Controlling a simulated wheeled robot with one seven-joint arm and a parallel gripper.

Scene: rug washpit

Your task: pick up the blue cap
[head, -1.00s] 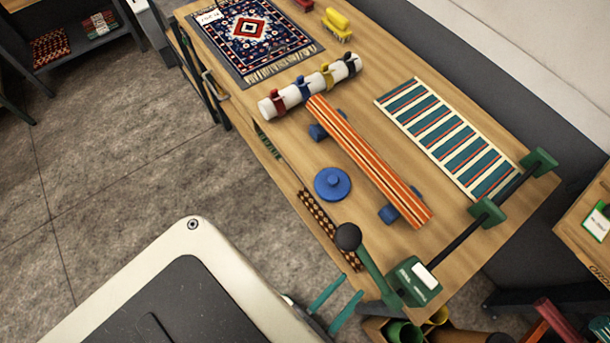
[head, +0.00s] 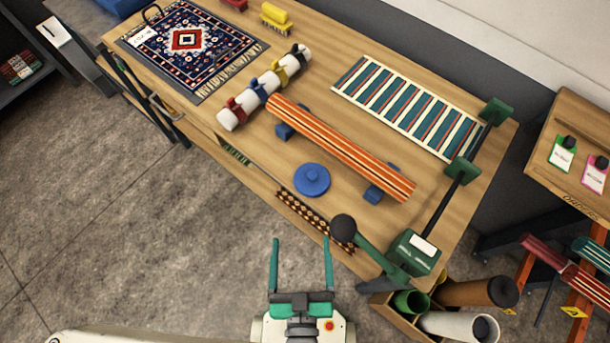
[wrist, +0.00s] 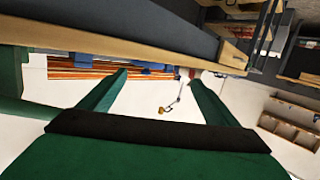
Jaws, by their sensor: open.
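The blue cap (head: 311,180) is a round blue disc with a small raised knob. It lies flat on the wooden table (head: 225,75) near its front edge, in front of the orange striped roll. My gripper (head: 301,250) is open and empty, with two green fingers pointing toward the table. It is in front of the table's near edge, below the cap in the head view, and apart from it. The wrist view shows both fingers (wrist: 155,85) spread with nothing between them; I cannot make out the cap there.
An orange striped roll (head: 345,150) rests on blue blocks behind the cap. A black-knobbed lever (head: 343,228) and green clamp unit (head: 416,252) stand to the right. A white roll with coloured straps (head: 262,90) lies to the left. A crate of tubes (head: 412,305) stands at lower right.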

